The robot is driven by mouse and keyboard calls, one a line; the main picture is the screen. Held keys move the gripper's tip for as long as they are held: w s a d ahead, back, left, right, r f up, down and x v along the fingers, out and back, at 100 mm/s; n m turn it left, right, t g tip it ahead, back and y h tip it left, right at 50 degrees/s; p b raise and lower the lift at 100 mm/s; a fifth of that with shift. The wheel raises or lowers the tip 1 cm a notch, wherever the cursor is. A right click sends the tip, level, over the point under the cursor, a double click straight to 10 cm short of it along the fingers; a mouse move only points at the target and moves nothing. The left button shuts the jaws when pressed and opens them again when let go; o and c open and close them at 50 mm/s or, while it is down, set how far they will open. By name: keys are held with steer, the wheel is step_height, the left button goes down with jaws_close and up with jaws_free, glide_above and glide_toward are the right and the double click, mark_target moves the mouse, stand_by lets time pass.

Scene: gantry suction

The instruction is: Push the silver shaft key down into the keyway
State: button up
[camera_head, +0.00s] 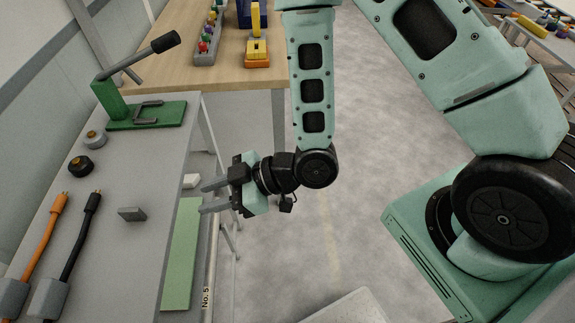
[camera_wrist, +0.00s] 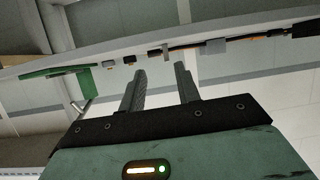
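A small grey block (camera_head: 132,213) stands on the grey bench in the head view, apart from the other items. It also shows in the wrist view (camera_wrist: 166,51), beyond my fingers. I cannot tell whether it is the silver shaft key or holds it, and I make out no keyway. My gripper (camera_head: 203,198) is just off the bench's right edge, to the right of the block and apart from it. Its two fingers point toward the bench and are spread with nothing between them, as the wrist view also shows (camera_wrist: 160,72).
The grey bench (camera_head: 150,160) also bears a green lever fixture (camera_head: 146,115), two round knobs (camera_head: 80,165), an orange cable (camera_head: 45,235) and a black cable (camera_head: 80,235). A wooden table (camera_head: 165,70) stands behind. Bare bench surface surrounds the block.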

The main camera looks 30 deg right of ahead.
steer(key=s+d+r+m+g+h, duration=0.2)
steer(key=s+d+r+m+h, duration=0.2)
steer(key=d+r+h, duration=0.5)
steer(key=shift+s+r+g+h, duration=0.35)
steer(key=shift+r+g+h, duration=0.05)
steer(key=shift+r+h, duration=0.3)
steer(key=shift+o, duration=0.4)
steer(key=s+d+r+m+g+h, duration=0.1)
steer(key=s+d+r+m+g, duration=0.1)
steer(key=s+r, duration=0.2)
steer(key=s, duration=0.3)
steer(key=shift+d+r+h, duration=0.3)
